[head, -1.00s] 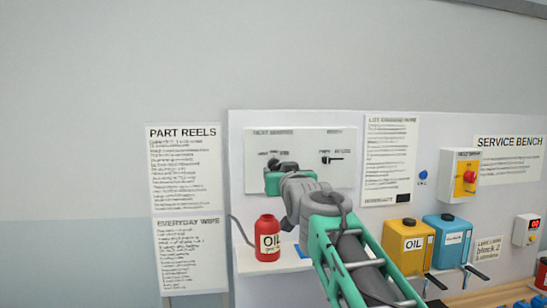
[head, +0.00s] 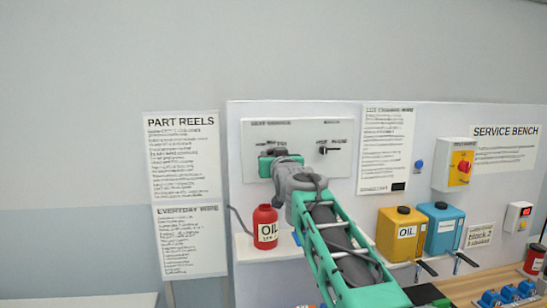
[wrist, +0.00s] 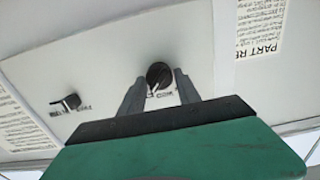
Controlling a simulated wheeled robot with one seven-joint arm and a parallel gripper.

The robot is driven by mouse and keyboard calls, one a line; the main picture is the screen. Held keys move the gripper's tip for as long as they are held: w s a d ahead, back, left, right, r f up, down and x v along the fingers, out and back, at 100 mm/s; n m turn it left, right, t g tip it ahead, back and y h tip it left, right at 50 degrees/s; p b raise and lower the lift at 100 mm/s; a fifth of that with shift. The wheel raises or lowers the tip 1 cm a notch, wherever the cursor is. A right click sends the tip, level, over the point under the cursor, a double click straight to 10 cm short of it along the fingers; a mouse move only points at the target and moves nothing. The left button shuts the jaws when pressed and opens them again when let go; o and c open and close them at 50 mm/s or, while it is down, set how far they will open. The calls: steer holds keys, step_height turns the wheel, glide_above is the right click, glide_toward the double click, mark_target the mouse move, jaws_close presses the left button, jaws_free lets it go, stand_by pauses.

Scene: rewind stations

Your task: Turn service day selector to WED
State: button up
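The selector is a round black knob (wrist: 159,75) with a pale pointer mark, on a white wall panel (head: 300,128). In the wrist view its pointer slants down and left, toward small labels too blurred to read. My gripper (wrist: 159,78) is open, with one grey finger on each side of the knob and a gap showing beside it. I cannot tell how deep the fingers reach. In the head view my gripper covers most of this knob at the left of the panel.
A second black selector (wrist: 67,103) sits on the same panel; it also shows in the head view (head: 324,150). A red oil bottle (head: 265,228) stands on the shelf below. Yellow (head: 400,232) and blue (head: 443,228) cans stand to the right.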

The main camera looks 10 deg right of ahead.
jaws_close()
steer(key=shift+f+n+b, duration=0.1)
steer(key=shift+n+b, duration=0.3)
steer(key=shift+b, duration=0.05)
steer(key=n+b, duration=0.4)
steer(key=n, duration=0.3)
steer(key=shift+a+n, duration=0.15)
steer(key=shift+n, duration=0.25)
stand_by(0.3)
steer(key=shift+o, duration=2.2)
jaws_free()
